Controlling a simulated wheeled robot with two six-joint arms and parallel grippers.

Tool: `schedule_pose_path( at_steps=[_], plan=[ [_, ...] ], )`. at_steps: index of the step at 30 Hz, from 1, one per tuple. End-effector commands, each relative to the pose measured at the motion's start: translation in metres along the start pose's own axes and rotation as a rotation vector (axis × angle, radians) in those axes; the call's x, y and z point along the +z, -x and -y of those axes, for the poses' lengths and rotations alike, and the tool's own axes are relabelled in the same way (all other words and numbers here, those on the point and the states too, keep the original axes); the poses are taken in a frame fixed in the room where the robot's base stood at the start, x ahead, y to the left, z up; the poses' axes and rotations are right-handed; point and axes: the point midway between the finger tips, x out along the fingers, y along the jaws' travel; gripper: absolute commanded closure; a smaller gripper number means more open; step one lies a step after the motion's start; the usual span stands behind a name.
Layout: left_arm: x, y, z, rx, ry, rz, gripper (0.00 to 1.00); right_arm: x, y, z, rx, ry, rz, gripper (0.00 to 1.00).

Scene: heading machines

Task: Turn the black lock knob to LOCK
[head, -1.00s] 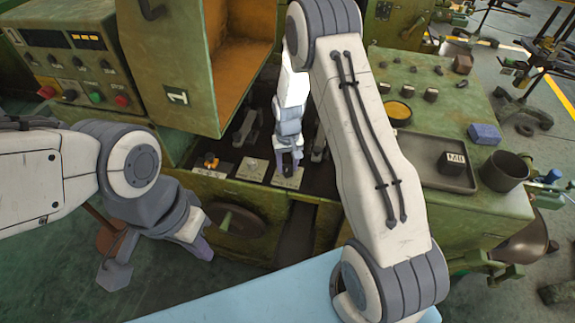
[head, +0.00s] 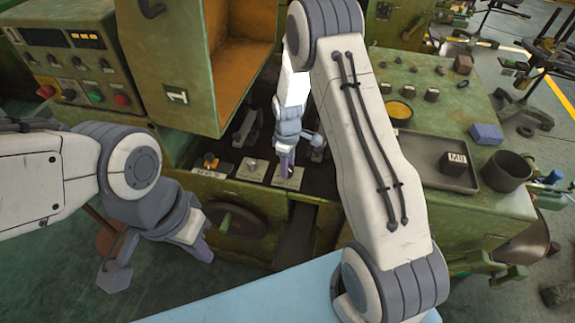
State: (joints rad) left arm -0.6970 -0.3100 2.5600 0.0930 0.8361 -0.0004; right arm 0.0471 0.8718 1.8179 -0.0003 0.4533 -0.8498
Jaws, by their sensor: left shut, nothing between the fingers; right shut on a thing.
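Three small label plates sit in a row on the dark ledge of the green machine. The left plate carries an orange-and-black knob (head: 210,160), and the middle plate (head: 252,168) a small grey one. My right gripper (head: 288,172) points down onto the right plate (head: 290,183). It is shut on what seems to be the black lock knob, which the fingers almost wholly hide. The plate's lettering is too small to read. My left gripper (head: 202,249) is shut and empty, low in front of the machine, away from the knobs.
A raised green guard (head: 170,60) marked 1 stands above the ledge. A control box (head: 75,65) with buttons is at the left. A handwheel (head: 235,221) is below the plates. At right are a tray (head: 425,172) with a black block, a dark cup (head: 507,171) and a blue block (head: 486,133).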

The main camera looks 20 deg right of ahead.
Motion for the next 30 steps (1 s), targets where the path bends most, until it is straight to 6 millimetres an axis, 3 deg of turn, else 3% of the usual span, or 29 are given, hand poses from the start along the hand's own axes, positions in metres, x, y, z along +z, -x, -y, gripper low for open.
schedule_pose_path(
  at_steps=[15,30],
  plan=[
    [0.0001,-0.0015,0.0001,0.0,0.0,0.0,1.0,-0.0014,0.0016,-0.0015,0.006,0.367,-0.004,1.0],
    [0.0001,-0.0018,0.0001,0.0,0.0,0.0,1.0,-0.0017,0.0018,-0.0017,0.007,0.454,-0.004,1.0]
  ],
)
